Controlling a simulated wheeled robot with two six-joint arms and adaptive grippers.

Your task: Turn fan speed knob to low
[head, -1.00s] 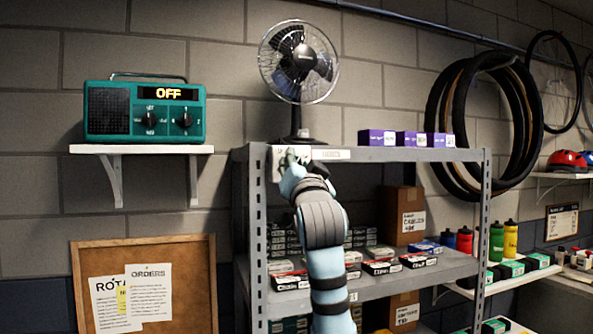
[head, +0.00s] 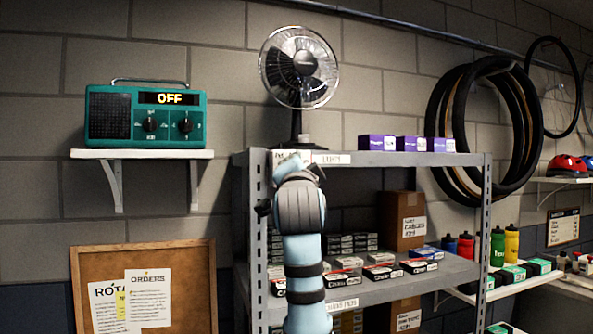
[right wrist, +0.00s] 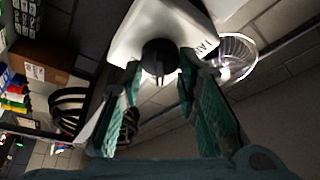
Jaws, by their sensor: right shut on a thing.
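The desk fan (head: 298,66) stands on the top left of the metal shelf in the head view. Its cage and part of its base also show in the right wrist view (right wrist: 238,58). A dark round knob (right wrist: 158,53) sits on a white panel (right wrist: 150,22) in the right wrist view. My right gripper (right wrist: 160,68) has its two teal fingers on either side of the knob and is shut on it. In the head view my right gripper (head: 292,160) is at the shelf's top front edge, below the fan, and my wrist hides the knob. My left gripper is out of view.
Purple boxes (head: 408,143) stand on the shelf (head: 350,158) to the right of the fan. A teal radio-like box (head: 146,113) reading OFF sits on a small wall shelf at the left. Boxes fill the lower shelf levels. The air before the shelf is clear.

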